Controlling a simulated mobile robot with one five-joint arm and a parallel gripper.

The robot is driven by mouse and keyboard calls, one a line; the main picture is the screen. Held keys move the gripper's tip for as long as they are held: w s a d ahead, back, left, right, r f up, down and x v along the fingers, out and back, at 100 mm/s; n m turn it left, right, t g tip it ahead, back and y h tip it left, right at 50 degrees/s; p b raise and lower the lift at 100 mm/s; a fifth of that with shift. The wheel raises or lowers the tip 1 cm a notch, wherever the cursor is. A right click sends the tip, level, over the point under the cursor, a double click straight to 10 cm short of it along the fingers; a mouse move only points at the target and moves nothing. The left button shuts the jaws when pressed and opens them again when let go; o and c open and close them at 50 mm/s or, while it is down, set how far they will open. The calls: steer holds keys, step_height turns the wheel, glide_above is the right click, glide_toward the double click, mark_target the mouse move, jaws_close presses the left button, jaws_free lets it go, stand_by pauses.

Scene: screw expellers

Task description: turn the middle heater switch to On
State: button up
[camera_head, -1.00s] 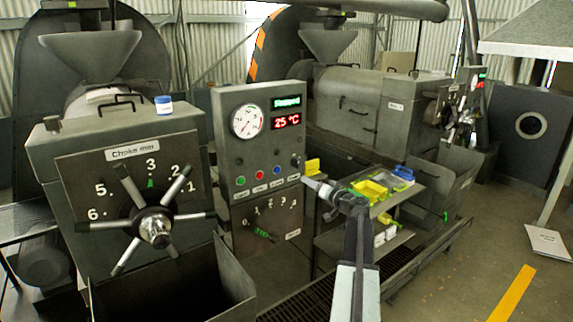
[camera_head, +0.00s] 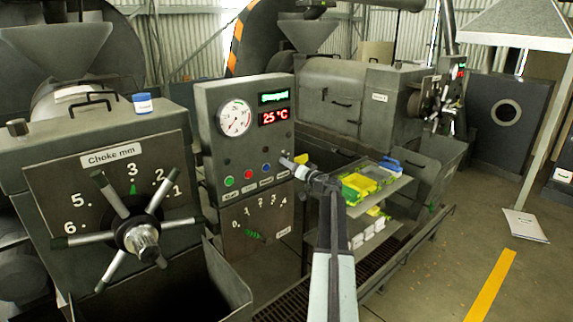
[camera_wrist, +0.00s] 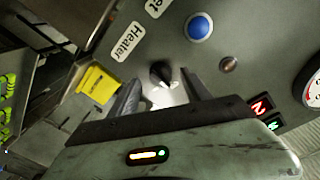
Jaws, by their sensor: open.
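The heater switch is a small black knob (camera_wrist: 160,72) with a pale pointer on the grey control panel (camera_wrist: 235,60) in the wrist view. A "Heater" label (camera_wrist: 127,42) is beside it. My gripper (camera_wrist: 160,80) is open, with one finger on each side of the knob in the picture; I cannot tell whether either touches it. In the head view my gripper (camera_head: 293,165) is at the right edge of the middle control panel (camera_head: 244,195), right of the blue button (camera_head: 266,168). There the knob is mostly hidden, and its setting is unclear.
Other panel buttons are green (camera_head: 229,181) and red (camera_head: 248,174). A gauge (camera_head: 235,118) and a display reading 25 °C (camera_head: 273,117) are above. A choke wheel (camera_head: 138,238) is at the left.

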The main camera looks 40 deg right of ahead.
steer(key=shift+w+d, duration=0.2)
steer(key=shift+w, duration=0.75)
steer(key=shift+a, duration=0.15)
jaws_close()
steer(key=shift+m, duration=0.3)
steer(key=m+p, duration=0.1)
steer(key=m, duration=0.4)
steer(key=m+p, duration=0.1)
steer(key=m, duration=0.4)
steer(key=shift+s+r+m+g+y, duration=0.1)
steer(key=shift+r+m+g+y, duration=0.1)
steer(key=shift+m+g+y, duration=0.15)
jaws_free()
